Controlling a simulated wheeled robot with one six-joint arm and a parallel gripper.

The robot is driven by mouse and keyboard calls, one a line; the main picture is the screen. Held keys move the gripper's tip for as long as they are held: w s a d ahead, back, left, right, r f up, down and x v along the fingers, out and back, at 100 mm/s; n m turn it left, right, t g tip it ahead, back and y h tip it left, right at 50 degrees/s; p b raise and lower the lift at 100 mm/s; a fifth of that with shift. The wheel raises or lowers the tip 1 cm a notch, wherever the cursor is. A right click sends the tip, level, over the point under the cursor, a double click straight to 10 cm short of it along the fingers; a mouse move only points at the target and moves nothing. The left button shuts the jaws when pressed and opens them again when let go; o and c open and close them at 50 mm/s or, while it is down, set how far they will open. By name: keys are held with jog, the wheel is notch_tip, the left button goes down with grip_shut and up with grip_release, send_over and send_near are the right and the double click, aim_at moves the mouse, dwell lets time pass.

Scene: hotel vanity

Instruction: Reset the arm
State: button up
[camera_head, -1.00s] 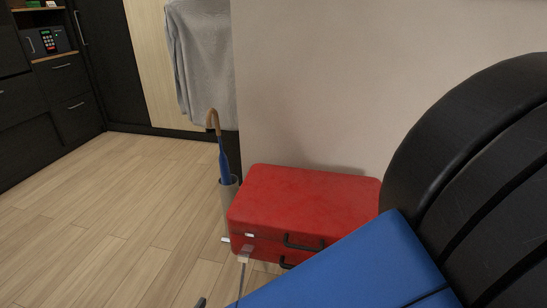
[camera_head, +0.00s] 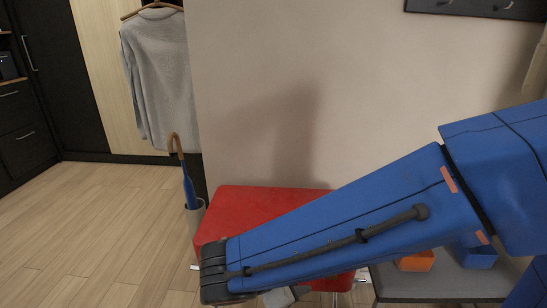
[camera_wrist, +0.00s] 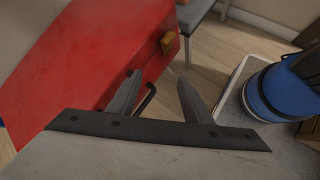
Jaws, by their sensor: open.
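My gripper (camera_wrist: 160,88) is open and empty in the wrist view, with its two grey fingers apart. A red suitcase (camera_wrist: 75,60) fills the left of that view, and its black handle (camera_wrist: 146,98) shows between the fingers. I cannot tell how far the fingers are from it. In the head view my blue arm stretches from the right across the front of the red suitcase (camera_head: 245,207) and hides much of it. Only a small grey part near my gripper shows below the arm there.
An umbrella (camera_head: 187,185) in a grey stand is left of the suitcase. A grey bench (camera_head: 420,285) with orange and blue boxes stands at right. A grey sweater (camera_head: 160,75) hangs behind, beside the wall. The wooden floor (camera_head: 90,230) at left is clear.

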jog(key=s+d+r+m+y, duration=0.2)
jog(key=d+m, duration=0.5)
jog(key=d, duration=0.1)
jog(key=s+d+r+m+g+y, duration=0.1)
jog(key=s+d+r+m+y, duration=0.1)
jog(key=d+m, duration=0.5)
jog(key=s+d+r+m+y, duration=0.1)
jog(key=d+r+m+y, duration=0.1)
jog(key=d+m, duration=0.6)
jog(key=shift+s+d+g, duration=0.3)
jog(key=shift+s+d, duration=0.1)
jog(key=shift+d, duration=0.05)
jog(key=shift+r, duration=0.1)
